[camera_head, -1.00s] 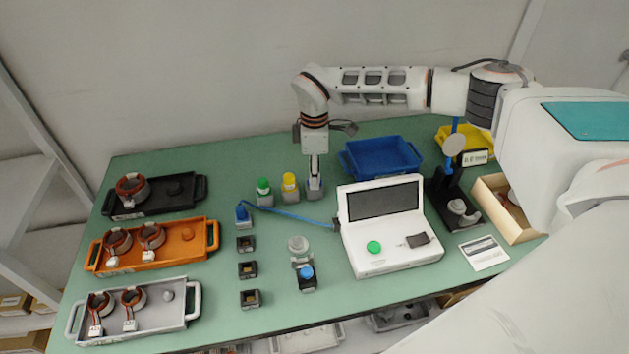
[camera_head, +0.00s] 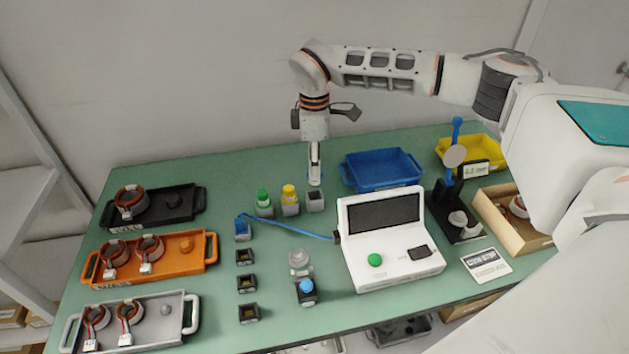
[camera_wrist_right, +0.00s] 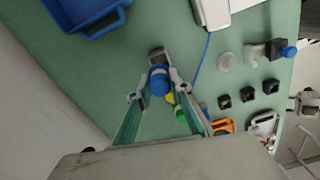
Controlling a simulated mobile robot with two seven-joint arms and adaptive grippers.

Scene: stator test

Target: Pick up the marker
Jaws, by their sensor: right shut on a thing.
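My right gripper (camera_head: 314,172) is above the table, just over a small dark square holder (camera_head: 315,202). In the right wrist view, my right gripper (camera_wrist_right: 157,88) is shut on a blue marker (camera_wrist_right: 158,80), with a finger on each side of it. In the head view the fingers mostly hide this marker. A green-capped marker (camera_head: 263,197) and a yellow-capped marker (camera_head: 289,194) stand upright in holders to the left of the square holder. My left gripper is not in view.
A white tester (camera_head: 400,262) stands at the right, with a blue tray (camera_head: 354,177) behind it. A blue cable (camera_head: 290,228) runs left from the tester. Black (camera_head: 190,212), orange (camera_head: 207,263) and grey (camera_head: 190,321) trays fill the left side.

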